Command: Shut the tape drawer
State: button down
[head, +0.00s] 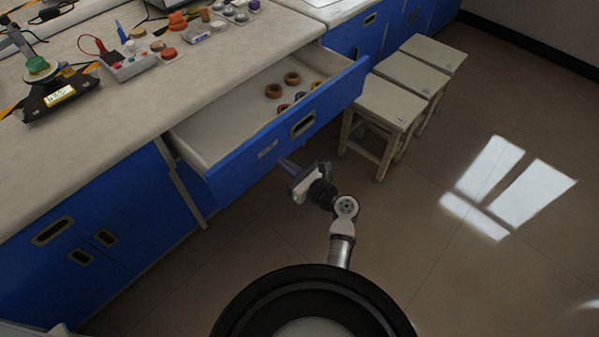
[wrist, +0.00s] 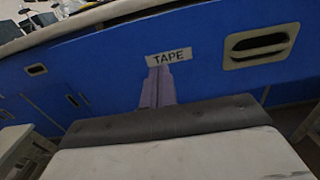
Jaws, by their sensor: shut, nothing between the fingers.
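The tape drawer (head: 285,140) is pulled out from under the counter, with its blue front facing me. Several rolls of tape (head: 292,78) lie inside it, brown ones and smaller coloured ones. In the wrist view a label reading TAPE (wrist: 169,58) is on the blue front, left of a recessed handle (wrist: 260,45). My gripper (head: 284,163) is shut and empty, its fingers pointing at the drawer front below the label. The fingers also show in the wrist view (wrist: 157,88), close to the front. I cannot tell whether they touch it.
The counter (head: 90,130) holds instruments, a tape dispenser (head: 55,92) and small coloured parts. Several pale stools (head: 390,100) stand right of the drawer. Blue cabinets (head: 80,245) run below the counter. The floor (head: 450,260) at right is clear.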

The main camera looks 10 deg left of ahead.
aim_at(264, 149)
jog(key=shift+p+x, duration=0.45)
jog(key=shift+x, duration=2.25)
jog(key=b+x, duration=0.4)
jog(key=x, duration=1.8)
jog(key=shift+w+a+f, duration=0.15)
jog(key=shift+w+a, duration=0.05)
jog(key=shift+a, duration=0.1)
jog(key=shift+w+a+b, duration=0.3)
jog(key=shift+w+a, duration=0.05)
jog(key=shift+a, duration=0.15)
jog(key=shift+w+a+r, duration=0.1)
jog(key=shift+w+r, duration=0.05)
jog(key=shift+r, duration=0.25)
